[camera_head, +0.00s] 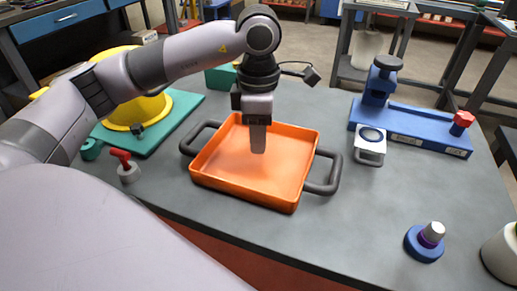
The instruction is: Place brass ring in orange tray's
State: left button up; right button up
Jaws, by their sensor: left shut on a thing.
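The orange tray (243,193) lies on the grey bench, with a dark handle on its left and right sides. My left gripper (258,148) points down over the tray, towards its far side. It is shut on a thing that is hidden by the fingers. I cannot make out the brass ring anywhere in this view. The visible floor of the tray looks empty. My right gripper is not in view.
A yellow rounded part (142,108) on a green plate is at the left, with a red-handled piece (122,160) before it. A blue fixture (425,132), a white-and-grey block (370,148) and a blue round-based part (424,243) stand right. The front centre bench is clear.

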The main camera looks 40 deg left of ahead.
aim_at(259, 161)
pick_arm(q)
jog(key=shift+f, duration=1.95)
jog(key=shift+f+b, duration=0.1)
jog(key=shift+b, duration=0.2)
jog(key=o, duration=0.6)
jog(key=shift+f, duration=0.1)
jog(key=o, duration=0.5)
jog(key=shift+c, duration=0.2)
jog(key=shift+r, duration=0.2)
jog(key=shift+r, duration=0.3)
notch_tip(259, 161, up, 12)
jog(key=p, duration=0.1)
jog(key=shift+f+p, duration=0.25)
jog(key=shift+p, duration=0.1)
